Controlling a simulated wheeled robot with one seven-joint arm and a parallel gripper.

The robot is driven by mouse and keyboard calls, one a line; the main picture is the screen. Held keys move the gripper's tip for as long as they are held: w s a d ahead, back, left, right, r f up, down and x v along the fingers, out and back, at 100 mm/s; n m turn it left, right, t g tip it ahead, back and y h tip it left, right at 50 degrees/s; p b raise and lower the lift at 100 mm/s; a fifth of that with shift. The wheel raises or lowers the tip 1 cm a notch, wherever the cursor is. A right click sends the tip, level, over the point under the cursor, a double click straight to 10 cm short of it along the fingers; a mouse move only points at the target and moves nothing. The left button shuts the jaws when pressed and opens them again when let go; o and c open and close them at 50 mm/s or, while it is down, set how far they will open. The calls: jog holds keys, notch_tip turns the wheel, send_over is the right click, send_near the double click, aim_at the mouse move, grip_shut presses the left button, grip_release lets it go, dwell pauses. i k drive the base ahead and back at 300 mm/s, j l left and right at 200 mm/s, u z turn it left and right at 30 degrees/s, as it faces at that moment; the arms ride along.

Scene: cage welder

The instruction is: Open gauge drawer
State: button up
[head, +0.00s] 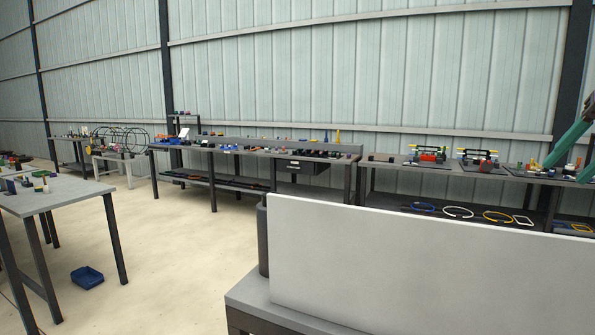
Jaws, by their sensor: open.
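A dark drawer unit (301,167) hangs under the right end of the long grey workbench in the middle distance. A small pale mark shows on its front. It looks shut, though it is small and far off.
A large pale panel (430,270) stands close in front, hiding floor beyond. Another bench (385,164) carries fixtures, with rings below. A grey table (60,196) stands at left; a blue bin (87,278) lies on the floor. Open floor (180,240) lies between.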

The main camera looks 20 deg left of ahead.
aim_at(302, 163)
jog(key=z, duration=0.95)
jog(key=l+z, duration=0.25)
jog(key=l, duration=0.15)
jog(key=i+l+z, duration=0.1)
jog(key=l+z, duration=0.2)
jog(key=i+l+z, duration=0.25)
jog(key=l, duration=0.15)
jog(key=l+z, duration=0.25)
jog(key=i+l+z, duration=0.3)
jog(key=i+l, duration=0.45)
jog(key=i+u, duration=0.35)
jog(key=i+l+u, duration=0.15)
jog(key=i+u, duration=0.25)
jog(key=i+j+u, duration=0.1)
jog(key=u, duration=0.3)
jog(key=i+u, duration=0.6)
jog(key=u, duration=0.15)
jog(key=i+j+u, duration=0.15)
jog(key=i, duration=1)
jog(key=i+l+u, duration=0.15)
jog(key=i, duration=1)
jog(key=i+l+u, duration=0.1)
jog(key=i, duration=1.05)
jog(key=i+u, duration=0.35)
jog(key=i, duration=0.15)
jog(key=i+l+u, duration=0.15)
jog(key=i+u, duration=0.25)
jog(key=i, duration=0.15)
